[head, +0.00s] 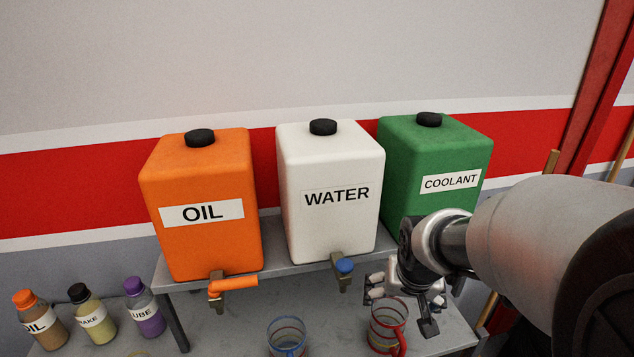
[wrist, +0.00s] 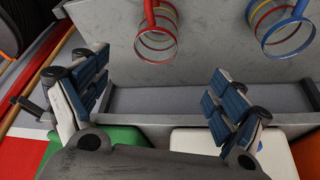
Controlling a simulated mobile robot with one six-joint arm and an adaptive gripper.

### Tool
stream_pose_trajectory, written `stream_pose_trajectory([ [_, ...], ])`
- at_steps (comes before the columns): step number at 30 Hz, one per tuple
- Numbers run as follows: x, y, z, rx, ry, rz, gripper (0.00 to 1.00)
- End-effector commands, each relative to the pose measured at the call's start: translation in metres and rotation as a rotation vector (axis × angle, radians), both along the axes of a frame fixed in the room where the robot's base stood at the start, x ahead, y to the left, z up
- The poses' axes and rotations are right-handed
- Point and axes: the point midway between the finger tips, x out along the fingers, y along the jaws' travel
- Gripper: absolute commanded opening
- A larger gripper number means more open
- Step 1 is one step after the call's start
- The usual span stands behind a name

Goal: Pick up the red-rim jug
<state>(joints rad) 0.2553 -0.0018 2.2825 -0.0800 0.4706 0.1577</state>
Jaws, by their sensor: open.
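The red-rim jug (head: 387,326) is a clear cup with a red rim and red handle. It stands on the lower grey shelf, right of centre in the head view, below the taps. In the wrist view the red-rim jug (wrist: 156,32) is at the top middle, its mouth facing the camera and its handle toward the top edge. My gripper (head: 404,292) is just above and behind the jug in the head view. In the wrist view my gripper (wrist: 157,90) has its fingers wide apart with nothing between them; the jug lies beyond them, apart.
A blue-rim jug (head: 287,338) stands left of the red one. Above are an orange OIL tank (head: 203,245), a white WATER tank (head: 330,165) with a blue tap (head: 344,265), and a green COOLANT tank (head: 440,145). Small bottles (head: 95,318) stand at lower left.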

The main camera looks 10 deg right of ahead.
Motion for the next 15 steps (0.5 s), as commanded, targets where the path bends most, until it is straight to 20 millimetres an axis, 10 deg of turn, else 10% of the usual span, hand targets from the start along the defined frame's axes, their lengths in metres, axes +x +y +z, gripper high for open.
stream_pose_trajectory([
  [15,0.034,-0.016,-0.087,0.001,0.004,-0.010,0.93],
])
